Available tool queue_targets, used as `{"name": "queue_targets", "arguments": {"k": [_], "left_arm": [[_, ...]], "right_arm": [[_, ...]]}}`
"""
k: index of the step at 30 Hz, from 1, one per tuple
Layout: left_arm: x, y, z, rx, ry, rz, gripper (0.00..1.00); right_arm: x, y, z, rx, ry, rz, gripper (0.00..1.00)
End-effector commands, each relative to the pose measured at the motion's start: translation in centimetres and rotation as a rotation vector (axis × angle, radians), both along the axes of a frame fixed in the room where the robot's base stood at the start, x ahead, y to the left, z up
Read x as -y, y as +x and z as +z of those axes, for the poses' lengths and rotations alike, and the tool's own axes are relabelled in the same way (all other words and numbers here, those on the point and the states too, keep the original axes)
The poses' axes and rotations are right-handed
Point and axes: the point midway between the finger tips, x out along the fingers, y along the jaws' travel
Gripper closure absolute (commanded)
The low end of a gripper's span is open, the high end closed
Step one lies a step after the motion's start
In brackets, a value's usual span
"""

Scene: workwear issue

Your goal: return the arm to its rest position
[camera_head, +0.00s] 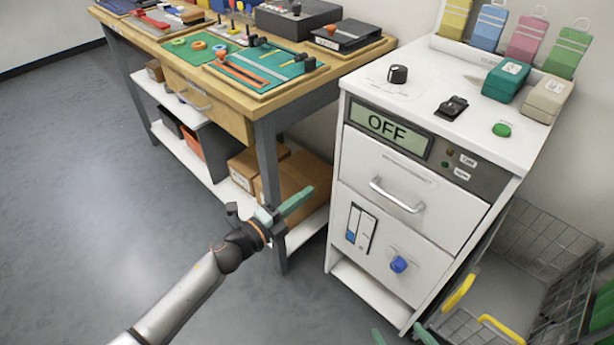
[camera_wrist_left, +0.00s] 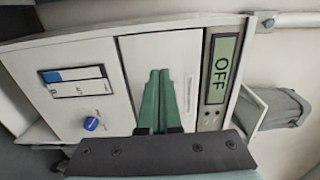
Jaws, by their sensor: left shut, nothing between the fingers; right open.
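My left arm comes in from the lower left, with its left gripper (camera_head: 306,194) held in the air in front of the workbench and left of the white cabinet (camera_head: 335,205). Its green fingers are together and empty; they also show in the left wrist view (camera_wrist_left: 158,95), pointing toward the cabinet front. In that view the fingers cover part of the drawer front, and the drawer handle cannot be made out. Of my right gripper (camera_head: 402,338), only two green fingertips show at the bottom edge, spread apart with nothing visible between them.
The cabinet has an OFF display (camera_head: 388,127), a drawer handle (camera_head: 397,196) and a blue knob (camera_head: 398,264). A wire basket (camera_head: 545,240) with yellow handles stands at the right. The workbench (camera_head: 230,90) holds trays and tools. Floor (camera_head: 90,190) at left is clear.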

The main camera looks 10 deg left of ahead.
Motion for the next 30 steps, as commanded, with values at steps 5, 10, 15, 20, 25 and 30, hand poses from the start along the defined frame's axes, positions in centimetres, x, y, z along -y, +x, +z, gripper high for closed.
{"name": "queue_targets", "arguments": {"k": [5, 10, 15, 20, 25, 30], "left_arm": [[-0.2, -0.4, -0.1, -0.013, -0.019, 0.009, 1.0], [-1.3, -3.1, -1.7, -0.175, -0.227, 0.127, 1.0], [-4.1, -8.6, -5.2, -0.505, -0.597, 0.358, 1.0], [-5.7, -14.5, -8.4, -0.794, -0.874, 0.548, 1.0], [-6.2, -20.3, -10.4, -1.045, -1.084, 0.701, 1.0], [-6.2, -23.9, -9.3, -1.193, -1.2, 0.791, 1.0]], "right_arm": [[0.0, -0.1, -0.1, -0.007, 0.0, 0.0, 0.03], [0.0, -0.1, -0.1, -0.006, 0.0, 0.0, 0.03], [0.0, -0.1, -0.1, -0.005, 0.0, -0.001, 0.03], [0.0, -0.1, -0.1, -0.005, -0.001, 0.0, 0.03], [0.0, -0.1, -0.1, -0.004, 0.0, 0.0, 0.03], [0.1, -0.1, 1.9, -0.007, -0.002, -0.001, 0.03]]}}
